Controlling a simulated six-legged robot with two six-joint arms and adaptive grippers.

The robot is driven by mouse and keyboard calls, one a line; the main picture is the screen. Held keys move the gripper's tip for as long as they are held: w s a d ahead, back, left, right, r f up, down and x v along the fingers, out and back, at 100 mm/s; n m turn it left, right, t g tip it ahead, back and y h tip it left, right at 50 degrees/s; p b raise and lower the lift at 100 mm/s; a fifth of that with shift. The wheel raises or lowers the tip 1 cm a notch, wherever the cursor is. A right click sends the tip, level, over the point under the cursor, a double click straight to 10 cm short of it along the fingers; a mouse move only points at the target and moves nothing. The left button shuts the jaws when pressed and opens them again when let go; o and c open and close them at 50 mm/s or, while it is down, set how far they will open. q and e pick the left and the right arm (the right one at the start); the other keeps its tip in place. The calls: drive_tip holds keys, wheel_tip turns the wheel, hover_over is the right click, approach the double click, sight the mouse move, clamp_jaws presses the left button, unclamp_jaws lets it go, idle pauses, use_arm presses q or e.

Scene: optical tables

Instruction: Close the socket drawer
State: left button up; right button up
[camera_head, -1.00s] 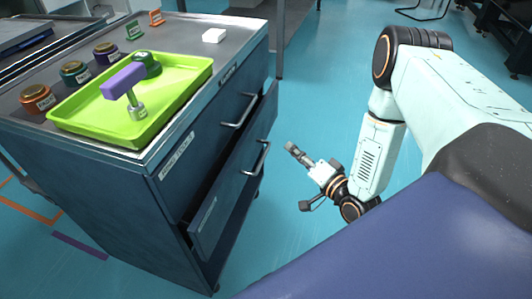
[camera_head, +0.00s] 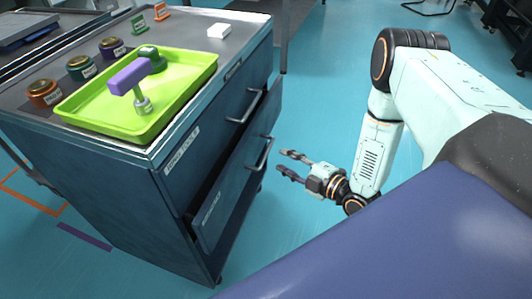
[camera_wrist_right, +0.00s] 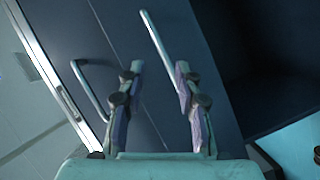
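The socket drawer (camera_head: 232,185) is the lower drawer of the dark blue cabinet (camera_head: 110,180). It is pulled partly out, with a dark gap above its front. Its label is too small to read. Its metal handle (camera_head: 263,154) faces my right arm. My right gripper (camera_head: 280,161) is open and empty, just right of that handle in the head view. In the right wrist view, a handle bar (camera_wrist_right: 158,42) appears between the open fingers (camera_wrist_right: 157,75); I cannot tell whether they touch it. My left gripper is not in view.
The upper drawer, with its handle (camera_head: 244,107), looks shut. On the cabinet top are a green tray (camera_head: 185,85) with a purple-handled tool (camera_head: 130,76), several jars and a white block (camera_head: 219,31). Blue floor (camera_head: 320,110) is clear right of the cabinet.

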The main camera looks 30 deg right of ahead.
sight(266, 152)
drive_tip(key=shift+w+a+f+n+b, duration=0.3)
drive_tip(key=shift+w+a+n+b, duration=0.2)
drive_tip(key=shift+w+n, duration=0.65)
drive_tip(key=shift+w+a+f+n+b, duration=0.25)
drive_tip(key=shift+w+a+n+b, duration=0.15)
drive_tip(key=shift+w+n+b, duration=0.65)
drive_tip(key=shift+w+a+f+n+b, duration=0.15)
drive_tip(key=shift+w+a+f+n, duration=0.25)
drive_tip(key=shift+w+n, duration=0.75)
drive_tip(key=shift+w+r+m, duration=0.1)
drive_tip(key=shift+w+m, duration=0.15)
clamp_jaws()
